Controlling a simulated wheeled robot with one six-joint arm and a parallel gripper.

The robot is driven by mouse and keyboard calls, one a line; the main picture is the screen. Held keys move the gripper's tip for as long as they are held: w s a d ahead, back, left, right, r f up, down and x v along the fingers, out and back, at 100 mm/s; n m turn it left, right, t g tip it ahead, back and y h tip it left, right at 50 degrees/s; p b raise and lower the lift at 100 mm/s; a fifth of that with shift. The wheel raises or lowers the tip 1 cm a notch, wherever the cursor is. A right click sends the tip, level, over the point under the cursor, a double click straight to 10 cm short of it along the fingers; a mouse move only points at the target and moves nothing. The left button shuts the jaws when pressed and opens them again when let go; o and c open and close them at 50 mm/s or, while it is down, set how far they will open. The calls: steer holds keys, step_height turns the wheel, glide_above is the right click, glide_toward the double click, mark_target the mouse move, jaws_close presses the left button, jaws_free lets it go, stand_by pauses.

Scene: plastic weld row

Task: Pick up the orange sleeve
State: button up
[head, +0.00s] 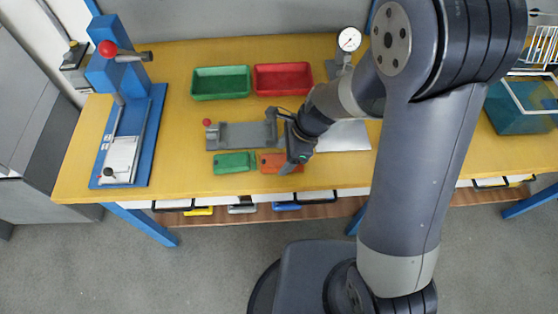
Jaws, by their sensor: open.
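A small orange piece (271,161), which I take to be the orange sleeve, lies on the yellow bench near its front edge. Its right end is hidden behind my gripper, and its exact shape is too small to tell. My gripper (283,142) is open, at the right end of the grey fixture and just above and right of the orange piece. I see nothing held in it. Whether it touches the orange piece cannot be told from this view.
A similar green piece (234,162) lies left of the orange one. The grey fixture (240,135) with a red knob stands behind them. Green (220,82) and red (283,79) trays stand farther back. A blue press (125,120) is at left.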

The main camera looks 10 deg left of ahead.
mark_target(282, 161)
steer(key=shift+x, duration=0.8)
steer(key=shift+c, duration=0.2)
steer(key=c, duration=0.7)
step_height(282, 161, up, 10)
steer(key=shift+r+p, duration=0.1)
steer(key=shift+p, duration=0.5)
